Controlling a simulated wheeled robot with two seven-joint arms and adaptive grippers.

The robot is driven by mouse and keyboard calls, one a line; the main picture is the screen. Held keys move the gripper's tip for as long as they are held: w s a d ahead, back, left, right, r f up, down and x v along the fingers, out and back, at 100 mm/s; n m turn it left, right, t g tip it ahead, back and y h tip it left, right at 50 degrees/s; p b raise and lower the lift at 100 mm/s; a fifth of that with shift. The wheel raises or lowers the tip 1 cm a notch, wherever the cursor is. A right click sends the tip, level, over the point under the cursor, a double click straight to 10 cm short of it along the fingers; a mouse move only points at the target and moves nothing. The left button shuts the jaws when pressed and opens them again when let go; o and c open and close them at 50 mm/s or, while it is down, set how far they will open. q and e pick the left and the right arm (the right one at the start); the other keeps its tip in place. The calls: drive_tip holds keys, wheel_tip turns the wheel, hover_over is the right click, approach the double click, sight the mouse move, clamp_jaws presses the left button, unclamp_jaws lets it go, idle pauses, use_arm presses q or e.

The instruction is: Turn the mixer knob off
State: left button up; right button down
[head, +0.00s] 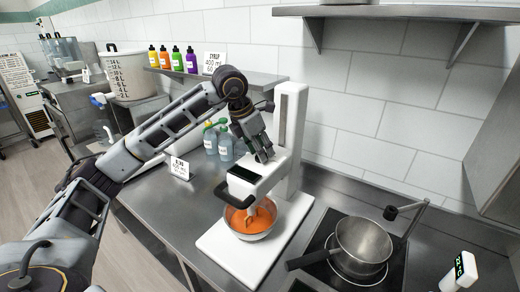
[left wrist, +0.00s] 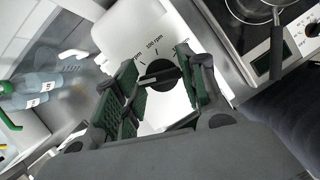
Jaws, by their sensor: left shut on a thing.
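The mixer (head: 247,180) is a white stand mixer on the steel counter, with its head lowered over a steel bowl (head: 268,219) of orange liquid. Its black round knob (left wrist: 158,76) shows in the left wrist view, on a white face with rpm markings around it. My left gripper (head: 262,155) is at the top of the mixer head. In the left wrist view my left gripper (left wrist: 160,84) has its green-padded fingers on both sides of the knob, shut on it. The knob is hidden behind the gripper in the head view. My right gripper is not in view.
A steel pot (head: 362,246) stands on a hob right of the mixer. Bottles (head: 218,142) and a label card (head: 180,168) stand left of the mixer. A wall shelf (head: 400,12) hangs above.

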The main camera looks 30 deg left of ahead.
use_arm(q)
drive_tip(key=o, duration=1)
drive_tip(key=v, duration=1.2)
drive_tip(key=shift+f, duration=0.1)
idle(0.4)
